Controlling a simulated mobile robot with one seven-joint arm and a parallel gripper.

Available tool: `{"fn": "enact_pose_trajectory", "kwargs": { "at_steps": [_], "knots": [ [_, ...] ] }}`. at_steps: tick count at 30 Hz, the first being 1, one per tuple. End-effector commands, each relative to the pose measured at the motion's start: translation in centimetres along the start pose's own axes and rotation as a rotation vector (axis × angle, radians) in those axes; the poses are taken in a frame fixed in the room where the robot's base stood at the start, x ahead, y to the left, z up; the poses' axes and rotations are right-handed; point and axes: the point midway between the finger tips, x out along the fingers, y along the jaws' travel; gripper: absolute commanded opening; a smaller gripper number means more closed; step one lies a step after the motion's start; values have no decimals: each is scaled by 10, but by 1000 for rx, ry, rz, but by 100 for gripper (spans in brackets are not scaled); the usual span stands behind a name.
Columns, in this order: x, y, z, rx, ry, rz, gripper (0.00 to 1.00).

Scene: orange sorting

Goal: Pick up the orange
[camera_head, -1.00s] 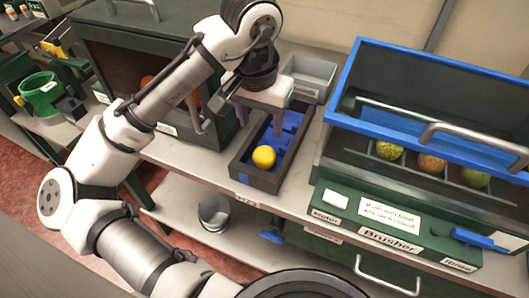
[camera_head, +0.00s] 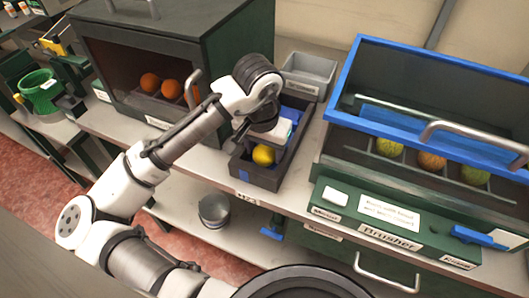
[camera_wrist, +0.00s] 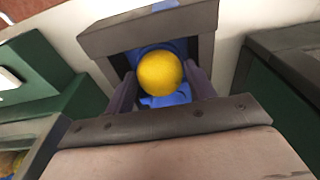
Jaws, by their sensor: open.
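A round yellow fruit (camera_head: 263,155) lies in a dark grey tray (camera_head: 262,180) with a blue lining, on the bench. My gripper (camera_wrist: 160,80) is over the tray, pointing down. In the wrist view the yellow fruit (camera_wrist: 160,65) shows between the two open fingers, with no clear grip on it. In the head view my wrist hides part of the tray, and the fingertips cannot be made out. Two orange fruits, one a left orange (camera_head: 150,82) and one a right orange (camera_head: 172,89), sit inside the dark open-fronted box (camera_head: 215,48) at left.
A brusher unit (camera_head: 390,236) with a raised blue-framed lid (camera_head: 440,135) stands right of the tray, holding several fruits. An empty grey bin (camera_head: 308,77) is behind the tray. A metal pot (camera_head: 214,211) stands on the lower shelf.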

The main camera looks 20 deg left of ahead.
Motion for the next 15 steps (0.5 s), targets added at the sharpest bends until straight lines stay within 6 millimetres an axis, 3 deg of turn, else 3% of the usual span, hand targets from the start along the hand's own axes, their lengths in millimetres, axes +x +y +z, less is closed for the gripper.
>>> {"fn": "enact_pose_trajectory", "kwargs": {
  "at_steps": [3,9,15],
  "knots": [
    [0,0,0,0,0,0,52],
    [0,0,0,0,0,0,26],
    [-1,0,0,0,0,0,26]
  ]
}}
